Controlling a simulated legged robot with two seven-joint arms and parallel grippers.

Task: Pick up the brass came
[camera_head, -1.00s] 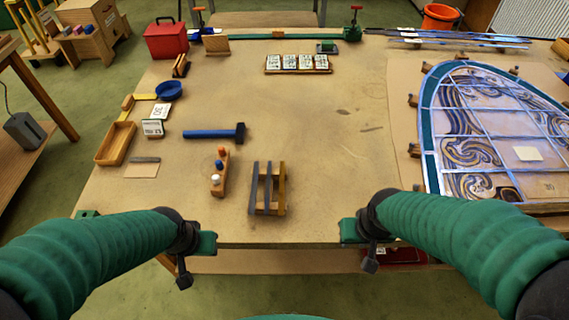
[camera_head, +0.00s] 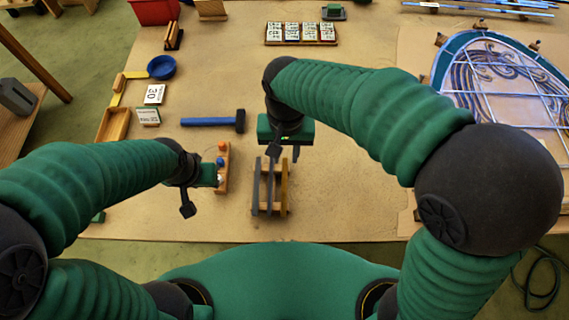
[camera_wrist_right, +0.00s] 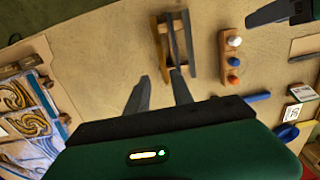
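A small wooden rack (camera_head: 268,208) stands near the front of the bench and holds upright strips. The brass came (camera_head: 284,188) is the yellowish strip on its right side; grey strips stand left of it. In the right wrist view the brass came (camera_wrist_right: 157,42) is at the rack's left. My right gripper (camera_head: 284,153) is open and empty, just behind the rack in the head view. Its spread fingers (camera_wrist_right: 160,92) point toward the rack and are apart from the brass came. My left gripper (camera_head: 189,203) is left of the rack; its finger opening is unclear.
A wooden block with coloured knobs (camera_head: 222,172) stands between my left gripper and the rack. A blue-handled hammer (camera_head: 208,122) lies behind it. The leaded panel (camera_head: 500,75) is at the right. Bare bench lies right of the rack.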

